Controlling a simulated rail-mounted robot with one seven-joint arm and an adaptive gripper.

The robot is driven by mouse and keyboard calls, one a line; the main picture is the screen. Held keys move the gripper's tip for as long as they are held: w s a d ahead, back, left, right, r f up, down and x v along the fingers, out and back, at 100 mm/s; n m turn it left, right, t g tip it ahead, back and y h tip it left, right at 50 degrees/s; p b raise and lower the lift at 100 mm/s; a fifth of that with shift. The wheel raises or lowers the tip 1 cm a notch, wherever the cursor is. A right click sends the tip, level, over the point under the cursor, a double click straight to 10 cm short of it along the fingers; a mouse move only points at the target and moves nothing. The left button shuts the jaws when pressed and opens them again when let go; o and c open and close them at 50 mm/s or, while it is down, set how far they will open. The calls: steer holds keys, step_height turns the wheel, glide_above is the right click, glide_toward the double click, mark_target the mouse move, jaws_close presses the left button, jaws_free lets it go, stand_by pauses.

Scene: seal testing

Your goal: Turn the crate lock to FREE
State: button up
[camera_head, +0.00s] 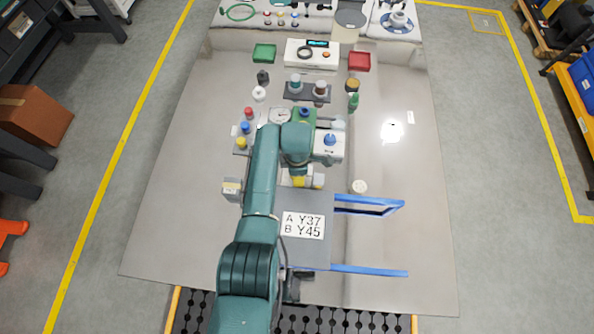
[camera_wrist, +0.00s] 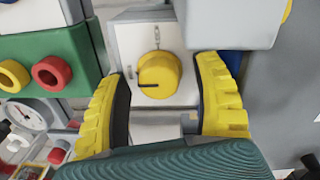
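A round yellow knob (camera_wrist: 159,74) sits on a white plate in the wrist view; it looks like the crate lock. Its dark pointer line runs toward the left of the picture. A small dark symbol (camera_wrist: 157,36) is above it, too small to read surely. My gripper (camera_wrist: 163,80) is open, with one yellow ribbed finger on each side of the knob. A gap shows between the fingers and the knob. In the head view my gripper (camera_head: 300,182) is low over the table beside the grey panel, and my arm hides the knob.
A grey panel (camera_head: 312,254) marked "A Y37, B Y45" has blue bars (camera_head: 365,270) reaching right. A green block with red and yellow rings (camera_wrist: 50,72) is left in the wrist view. A grey block (camera_wrist: 232,24) stands close at the upper right. The table's right side is mostly clear.

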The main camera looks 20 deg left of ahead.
steer(key=shift+r, duration=0.15)
step_height(320, 180, up, 12)
steer(key=shift+s+d, duration=0.15)
steer(key=shift+s, duration=0.05)
stand_by(0.5)
